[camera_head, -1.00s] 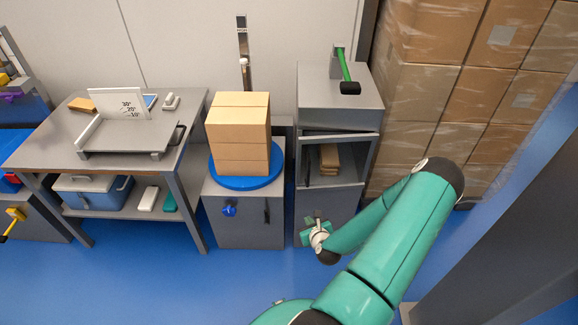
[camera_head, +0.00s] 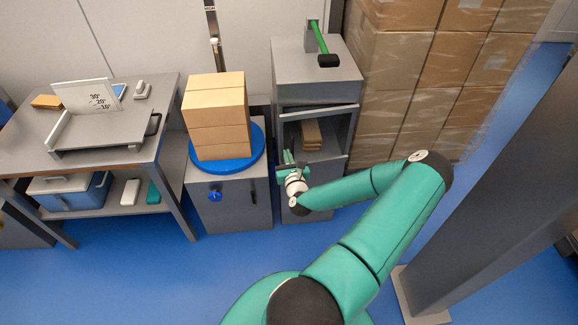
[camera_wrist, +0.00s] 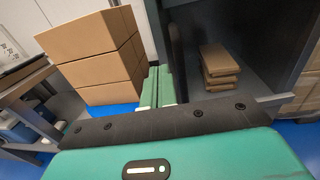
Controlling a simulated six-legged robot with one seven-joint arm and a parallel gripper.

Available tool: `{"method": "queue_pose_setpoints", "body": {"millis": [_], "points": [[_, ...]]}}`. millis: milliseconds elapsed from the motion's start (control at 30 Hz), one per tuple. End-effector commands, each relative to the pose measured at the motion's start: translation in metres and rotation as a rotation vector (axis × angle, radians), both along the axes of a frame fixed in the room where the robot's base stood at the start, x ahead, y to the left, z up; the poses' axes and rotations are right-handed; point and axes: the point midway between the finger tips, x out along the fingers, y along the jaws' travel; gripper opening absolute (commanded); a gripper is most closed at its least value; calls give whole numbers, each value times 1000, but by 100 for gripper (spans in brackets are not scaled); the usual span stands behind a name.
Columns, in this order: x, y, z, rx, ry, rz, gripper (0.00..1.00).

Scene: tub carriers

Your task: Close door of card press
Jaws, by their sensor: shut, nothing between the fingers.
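The card press (camera_head: 315,75) is a grey cabinet with a green lever on top, right of centre in the head view. Its front compartment is open, and small brown stacked blocks (camera_head: 311,135) lie inside; they also show in the wrist view (camera_wrist: 218,65). A dark upright panel (camera_wrist: 176,60) stands at the opening's left side in the wrist view and looks like the open door, seen nearly edge-on. My gripper (camera_head: 288,158) is shut and empty at the opening's left front. Its green fingers (camera_wrist: 155,85) are just left of that panel; I cannot tell whether they touch it.
Left of the press, a carton stack (camera_head: 217,115) stands on a blue turntable (camera_head: 228,165) over a grey cabinet, close to my fingers. Wrapped boxes (camera_head: 395,75) stand right of the press. A grey post (camera_head: 490,190) rises at the right. Blue floor in front is clear.

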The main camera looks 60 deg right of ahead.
Motion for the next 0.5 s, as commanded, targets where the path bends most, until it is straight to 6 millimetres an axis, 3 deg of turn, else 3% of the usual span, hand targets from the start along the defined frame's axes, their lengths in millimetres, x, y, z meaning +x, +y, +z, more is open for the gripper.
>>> {"method": "queue_pose_setpoints", "body": {"millis": [233,500], "points": [[34,-26,0,0,0,3,0],[43,-34,0,1,0,1,0]]}}
